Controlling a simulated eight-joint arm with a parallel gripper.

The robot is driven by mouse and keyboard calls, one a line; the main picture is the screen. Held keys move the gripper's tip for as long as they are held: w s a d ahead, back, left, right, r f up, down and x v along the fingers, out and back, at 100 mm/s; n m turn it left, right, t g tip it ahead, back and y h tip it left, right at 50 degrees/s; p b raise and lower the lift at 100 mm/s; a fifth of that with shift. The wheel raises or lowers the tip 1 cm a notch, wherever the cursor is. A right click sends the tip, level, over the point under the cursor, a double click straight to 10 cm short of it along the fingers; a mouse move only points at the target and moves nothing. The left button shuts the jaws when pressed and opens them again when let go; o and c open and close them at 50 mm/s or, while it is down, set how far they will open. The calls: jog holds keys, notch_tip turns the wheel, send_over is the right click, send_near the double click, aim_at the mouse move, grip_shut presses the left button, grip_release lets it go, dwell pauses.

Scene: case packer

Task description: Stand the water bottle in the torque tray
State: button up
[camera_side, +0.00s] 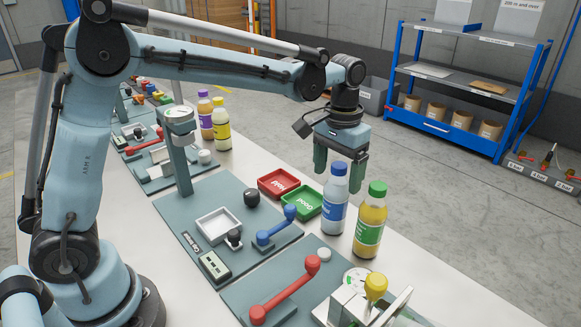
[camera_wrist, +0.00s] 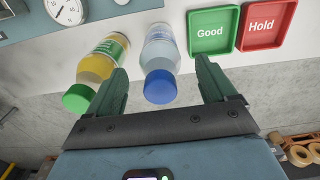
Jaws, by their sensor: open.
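The water bottle (camera_side: 335,203), clear with a blue cap and blue label, stands upright near the table's far edge in the side view. My gripper (camera_side: 338,173) points down behind the bottle's top in that view, its green fingers apart. In the wrist view the water bottle (camera_wrist: 160,52) shows between the fingers of my gripper (camera_wrist: 161,70), with its blue cap toward me. The fingers are open and hold nothing; I cannot tell how far the bottle is from them. A white square tray (camera_side: 236,233), apparently the torque tray, lies empty on the teal board.
A green-capped juice bottle (camera_side: 370,222) stands close beside the water bottle. Green Good (camera_side: 309,203) and red Hold (camera_side: 279,184) trays lie beyond it. A gauge post (camera_side: 180,155), a blue lever (camera_side: 275,232) and a black knob (camera_side: 252,197) surround the white tray.

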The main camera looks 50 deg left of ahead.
jog(key=shift+f, duration=0.6)
grip_shut()
